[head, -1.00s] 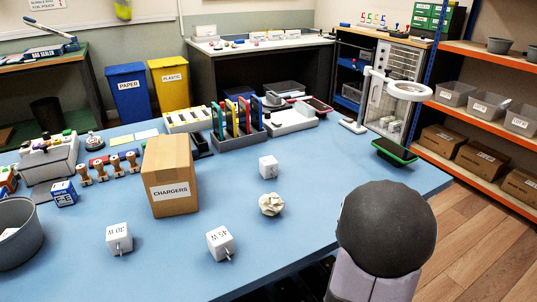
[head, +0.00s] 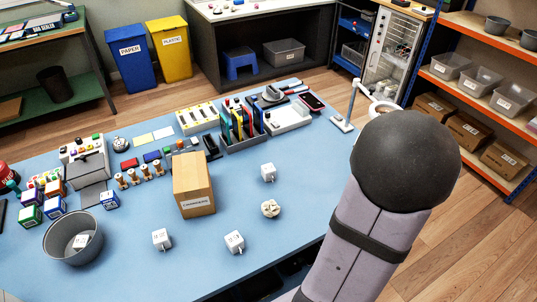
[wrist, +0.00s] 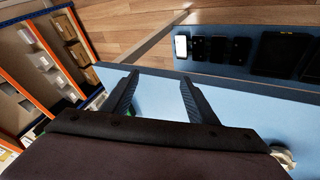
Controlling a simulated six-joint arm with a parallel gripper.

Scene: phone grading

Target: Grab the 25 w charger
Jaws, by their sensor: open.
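Three white cube chargers stand on the blue table in the head view: one to the right of the box (head: 269,172), one in front of it (head: 162,239), and one in front to the right (head: 234,242). Their print is too small now to read a 25 W mark surely; earlier the front two looked like 20 W and 45 W. A cardboard box labelled CHARGERS (head: 192,180) stands among them. My gripper (wrist: 160,88) is open and empty in the wrist view, with no charger between its fingers. In the head view my arm hides it.
A crumpled pale ball (head: 270,208) lies near the chargers. A grey bin (head: 60,248) stands at the left. Coloured phones in a rack (head: 243,140) stand behind the box. The wrist view shows dark phones (wrist: 219,50) in a row.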

